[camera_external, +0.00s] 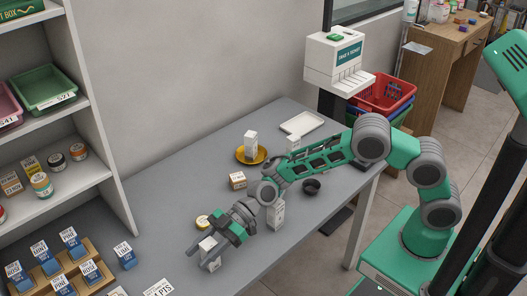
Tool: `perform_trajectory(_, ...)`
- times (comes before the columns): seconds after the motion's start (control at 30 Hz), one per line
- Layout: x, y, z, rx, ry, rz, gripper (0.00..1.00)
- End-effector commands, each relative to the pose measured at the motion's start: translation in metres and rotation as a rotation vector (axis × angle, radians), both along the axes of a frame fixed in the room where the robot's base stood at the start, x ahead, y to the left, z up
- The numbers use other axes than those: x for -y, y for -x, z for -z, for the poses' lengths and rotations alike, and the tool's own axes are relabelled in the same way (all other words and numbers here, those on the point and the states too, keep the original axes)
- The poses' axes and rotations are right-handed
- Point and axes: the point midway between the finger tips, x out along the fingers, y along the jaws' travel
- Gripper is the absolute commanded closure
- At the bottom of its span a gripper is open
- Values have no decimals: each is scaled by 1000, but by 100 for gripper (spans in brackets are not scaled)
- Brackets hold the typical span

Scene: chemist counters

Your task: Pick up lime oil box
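My gripper (206,256) reaches down low over the grey counter (175,225) at the front. A small white box (208,244) shows between its fingers; I cannot tell whether they touch it. Other boxes that could be the lime oil box stand on the counter: a tall white one (250,143) at an orange-yellow dish (240,158), a white one (277,214) just right of my wrist, a cream one (237,180) behind it, and a white one (293,141) partly hidden behind my arm.
A yellow-lidded round tin (203,222) sits behind my gripper. A dark bowl (311,187) and a white tray (302,123) stand farther right. A ticket dispenser (335,60) hangs behind.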

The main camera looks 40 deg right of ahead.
Motion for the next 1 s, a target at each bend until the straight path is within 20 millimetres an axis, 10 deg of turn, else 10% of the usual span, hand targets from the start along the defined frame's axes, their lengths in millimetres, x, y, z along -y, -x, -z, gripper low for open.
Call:
perform_trajectory(0.47,0,0,0,0,0,0,100)
perform_trajectory(1.0,0,0,-19,4,-3,0,100)
